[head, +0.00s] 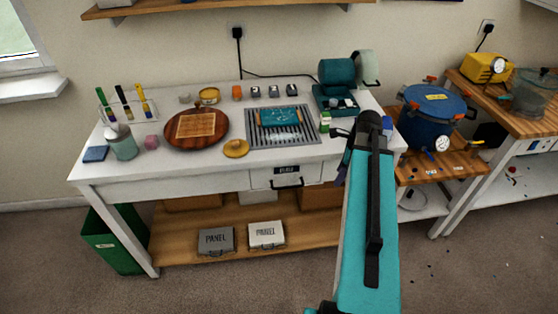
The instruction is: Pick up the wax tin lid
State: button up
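The wax tin lid appears to be the yellow, round, flat piece with a small raised middle (236,148). It lies on the white bench near its front edge, right of the round wooden board. A yellow open tin (209,96) stands farther back on the bench. My teal arm rises at the right of the lid, well apart from it. The fingers of my gripper do not show; they seem hidden behind the arm. Nothing touches the lid from above.
The round wooden board (181,141) is left of the lid, and a grey ribbed tray with a teal piece (256,136) is right of it. A cup (122,142) and pink block (151,142) stand farther left. A blue pot (433,112) stands right of my arm.

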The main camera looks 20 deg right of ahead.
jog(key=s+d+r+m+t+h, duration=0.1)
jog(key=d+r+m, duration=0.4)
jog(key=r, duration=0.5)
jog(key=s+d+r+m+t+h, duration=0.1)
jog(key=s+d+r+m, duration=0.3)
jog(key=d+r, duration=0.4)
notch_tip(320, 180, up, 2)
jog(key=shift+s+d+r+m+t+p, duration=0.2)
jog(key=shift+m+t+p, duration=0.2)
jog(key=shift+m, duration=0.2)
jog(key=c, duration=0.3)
